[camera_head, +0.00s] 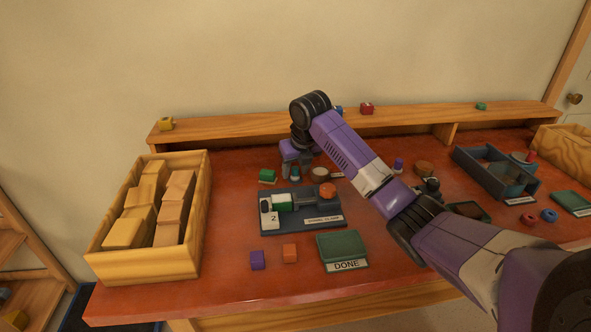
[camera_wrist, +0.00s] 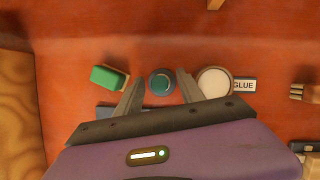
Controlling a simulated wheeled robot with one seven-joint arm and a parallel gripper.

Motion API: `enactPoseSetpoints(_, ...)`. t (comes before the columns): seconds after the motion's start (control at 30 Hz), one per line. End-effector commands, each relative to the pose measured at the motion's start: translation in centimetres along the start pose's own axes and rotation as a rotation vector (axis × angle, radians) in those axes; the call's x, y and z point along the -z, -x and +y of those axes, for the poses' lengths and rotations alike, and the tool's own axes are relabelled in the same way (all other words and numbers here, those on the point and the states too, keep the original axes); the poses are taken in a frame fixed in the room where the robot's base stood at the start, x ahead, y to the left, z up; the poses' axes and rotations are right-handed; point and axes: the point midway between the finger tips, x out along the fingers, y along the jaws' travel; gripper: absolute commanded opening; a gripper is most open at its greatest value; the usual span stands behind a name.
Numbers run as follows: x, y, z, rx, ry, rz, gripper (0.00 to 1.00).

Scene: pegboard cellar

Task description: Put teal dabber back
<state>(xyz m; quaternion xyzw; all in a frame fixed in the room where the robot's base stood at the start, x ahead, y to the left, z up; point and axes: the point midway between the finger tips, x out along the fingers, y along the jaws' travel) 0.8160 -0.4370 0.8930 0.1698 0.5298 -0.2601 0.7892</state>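The teal dabber (camera_head: 295,173) stands on the red tabletop under my gripper, behind the dark fixture. In the wrist view the dabber (camera_wrist: 160,84) is a round teal top with a dark rim, seen from above. My gripper (camera_wrist: 160,82) points down with its two fingers apart, one on each side of the dabber. A gap shows between each finger and the dabber. In the head view my gripper (camera_head: 296,162) partly hides the dabber.
A pale round pot (camera_wrist: 213,82) with a GLUE label is close right of the fingers. A green block (camera_wrist: 109,77) is close left. The dark fixture (camera_head: 330,208) stands in front, a DONE tray (camera_head: 342,246) nearer, and a wooden bin (camera_head: 205,200) at left.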

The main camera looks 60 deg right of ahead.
Motion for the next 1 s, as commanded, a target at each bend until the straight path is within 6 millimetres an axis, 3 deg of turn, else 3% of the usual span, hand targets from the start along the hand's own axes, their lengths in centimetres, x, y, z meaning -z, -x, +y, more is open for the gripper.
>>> enactPoseSetpoints(0.27,-0.2,1.0,0.0,-0.001,0.0,-0.002,0.45)
enactPoseSetpoints(0.7,-0.2,9.4,0.0,0.001,0.0,-0.004,0.45)
enactPoseSetpoints(1.0,-0.1,12.2,0.0,0.0,0.0,-0.001,0.45)
